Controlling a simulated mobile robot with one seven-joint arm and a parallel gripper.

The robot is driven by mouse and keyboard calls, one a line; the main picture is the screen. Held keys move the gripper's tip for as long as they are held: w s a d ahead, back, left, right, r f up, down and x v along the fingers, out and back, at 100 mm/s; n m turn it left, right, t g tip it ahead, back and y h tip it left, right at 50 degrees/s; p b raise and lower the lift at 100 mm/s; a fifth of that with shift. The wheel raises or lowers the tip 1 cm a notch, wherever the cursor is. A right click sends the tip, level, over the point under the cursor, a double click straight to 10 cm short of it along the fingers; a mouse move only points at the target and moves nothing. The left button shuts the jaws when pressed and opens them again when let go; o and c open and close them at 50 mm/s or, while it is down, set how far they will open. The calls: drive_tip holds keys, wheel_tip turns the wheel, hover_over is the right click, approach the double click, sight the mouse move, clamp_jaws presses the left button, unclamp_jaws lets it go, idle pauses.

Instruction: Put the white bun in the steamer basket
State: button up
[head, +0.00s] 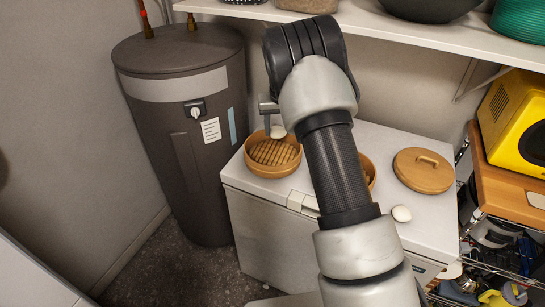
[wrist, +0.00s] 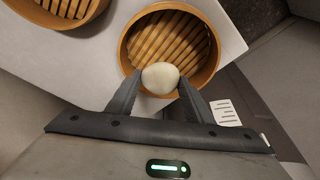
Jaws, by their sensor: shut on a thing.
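A white bun (wrist: 160,77) is held between the two fingers of my gripper (wrist: 157,88) in the wrist view. In the head view the bun (head: 278,131) shows below my gripper (head: 270,112), at the far side of the round wooden steamer basket (head: 272,171). The basket has a slatted bottom and is empty where I see it. In the wrist view the bun overlaps the near rim of this basket (wrist: 127,55); I cannot tell its exact height above it. A second slatted basket (head: 371,172) is mostly hidden behind my arm and shows in part in the wrist view (wrist: 88,15).
The baskets stand on a white chest (head: 330,143). A round wooden lid (head: 423,170) and another white bun (head: 401,213) lie at its right. A dark tank (head: 178,120) stands close at left. A shelf (head: 425,35) hangs above; a yellow appliance (head: 515,115) is at right.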

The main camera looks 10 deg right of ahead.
drive_tip(key=shift+f+b, duration=1.4)
drive_tip(key=shift+f, duration=1.55)
drive_tip(key=o, duration=1.1)
drive_tip(key=v, duration=1.7)
drive_tip(key=shift+r, duration=0.3)
